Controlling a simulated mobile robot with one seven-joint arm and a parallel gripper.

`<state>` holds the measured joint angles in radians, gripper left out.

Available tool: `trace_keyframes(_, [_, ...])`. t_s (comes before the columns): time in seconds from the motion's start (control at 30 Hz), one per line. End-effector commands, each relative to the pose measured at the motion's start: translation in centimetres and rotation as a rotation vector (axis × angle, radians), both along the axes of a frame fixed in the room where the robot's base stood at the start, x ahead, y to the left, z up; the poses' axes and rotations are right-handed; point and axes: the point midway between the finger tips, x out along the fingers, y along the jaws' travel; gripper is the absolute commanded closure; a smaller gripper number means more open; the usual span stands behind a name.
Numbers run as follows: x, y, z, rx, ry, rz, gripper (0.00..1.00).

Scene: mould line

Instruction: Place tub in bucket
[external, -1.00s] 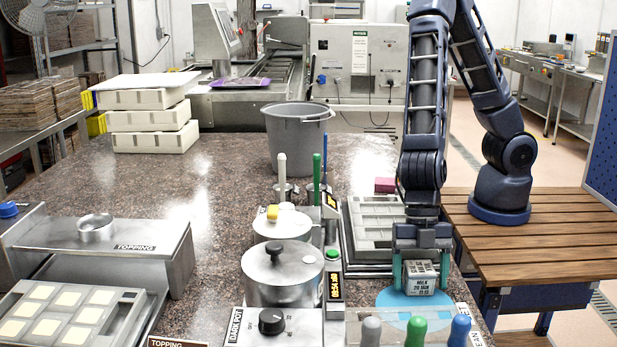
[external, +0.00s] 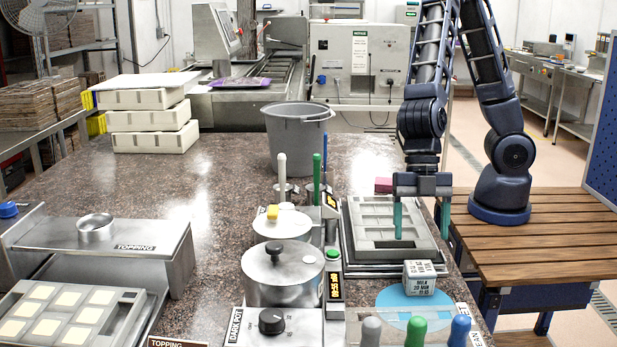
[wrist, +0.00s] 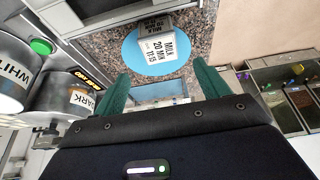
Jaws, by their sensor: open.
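The grey bucket (external: 297,145) stands upright at the back middle of the counter. No thing in view is clearly the tub. A small white block (external: 420,278) with printed text sits at the far edge of a blue disc (external: 388,299); the block also shows in the wrist view (wrist: 160,47), reading "MILK 20 MIN". My gripper (external: 421,232) is open and empty, pointing down above the block and apart from it. In the wrist view my gripper (wrist: 161,82) shows both green fingers spread wide with nothing held. The bucket is out of the wrist view.
Two lidded pots (external: 284,277) stand left of my gripper, with upright handles behind them. A grey mould (external: 385,243) lies behind the block. Coloured handles (external: 415,331) rise in front. White stacked moulds (external: 150,120) stand back left. Left-centre counter is clear.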

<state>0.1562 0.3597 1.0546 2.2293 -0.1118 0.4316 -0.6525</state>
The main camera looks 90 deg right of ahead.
Motion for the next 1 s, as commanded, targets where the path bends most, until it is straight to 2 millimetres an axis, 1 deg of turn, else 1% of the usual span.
trace_keyframes(0.1, [0.1, -0.4, 0.8, 0.000, -0.001, 0.000, 0.26])
trace_keyframes(0.3, [0.0, -0.6, 1.5, 0.000, 0.000, 0.000, 0.26])
trace_keyframes(0.57, [0.0, -0.8, 1.6, -0.003, 0.000, -0.002, 0.26])
trace_keyframes(0.67, [0.2, -1.6, 1.6, -0.024, -0.006, -0.023, 0.26])
trace_keyframes(0.77, [0.8, -3.7, 1.6, -0.071, -0.017, -0.081, 0.26])
trace_keyframes(0.87, [1.6, -6.8, 2.0, -0.131, -0.033, -0.169, 0.26])
trace_keyframes(1.0, [2.3, -11.4, 3.3, -0.205, -0.057, -0.312, 0.26])
